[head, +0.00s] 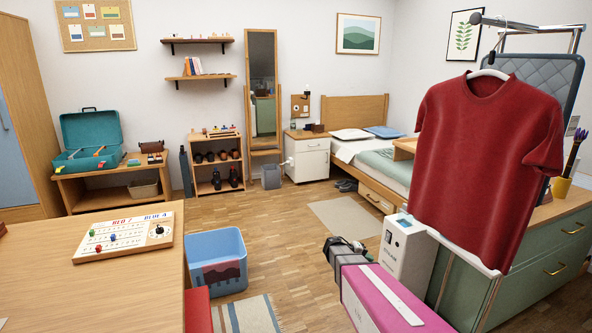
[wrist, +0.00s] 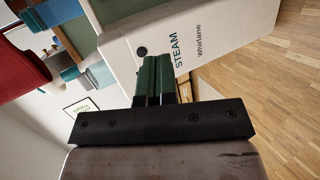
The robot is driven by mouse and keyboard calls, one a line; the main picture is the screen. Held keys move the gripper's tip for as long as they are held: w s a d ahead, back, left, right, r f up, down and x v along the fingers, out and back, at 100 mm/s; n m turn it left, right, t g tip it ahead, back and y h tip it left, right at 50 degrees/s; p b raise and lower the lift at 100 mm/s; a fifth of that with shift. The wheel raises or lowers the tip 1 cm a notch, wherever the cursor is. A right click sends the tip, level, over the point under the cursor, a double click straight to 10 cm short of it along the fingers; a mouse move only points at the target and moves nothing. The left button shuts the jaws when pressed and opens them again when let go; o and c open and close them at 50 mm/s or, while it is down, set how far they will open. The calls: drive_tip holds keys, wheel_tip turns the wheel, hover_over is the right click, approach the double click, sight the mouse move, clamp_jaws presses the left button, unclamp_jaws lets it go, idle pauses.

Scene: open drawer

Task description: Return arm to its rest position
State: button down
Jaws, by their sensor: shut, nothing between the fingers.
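My arm reaches in from the bottom of the head view, with a magenta link leading to a dark gripper (head: 340,245). My gripper points away from me, low over the floor and just left of a white steamer (head: 405,246). In the wrist view the dark green fingers of my gripper (wrist: 155,72) lie together, shut and empty. The steamer (wrist: 200,30), lettered STEAM, stands beyond them in that view. I cannot tell the exact gap between the fingers and the steamer.
A red shirt (head: 487,165) hangs above the steamer beside a green dresser (head: 555,250). A blue bin (head: 216,258) and a wooden table (head: 120,290) with a game board (head: 125,238) are at left. Open wood floor (head: 290,240) and a beige rug (head: 346,217) lie between.

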drive_tip(key=s+a+r+y, duration=0.2)
drive_tip(key=s+a+y, duration=0.4)
drive_tip(key=s, duration=0.3)
drive_tip(key=s+a+r+m+g+y, duration=0.1)
drive_tip(key=s+a+y, duration=0.5)
drive_tip(key=s, duration=0.4)
drive_tip(key=shift+a+r+m+g+y, duration=0.3)
drive_tip(key=shift+a+r+y, duration=0.1)
drive_tip(key=shift+y, duration=0.1)
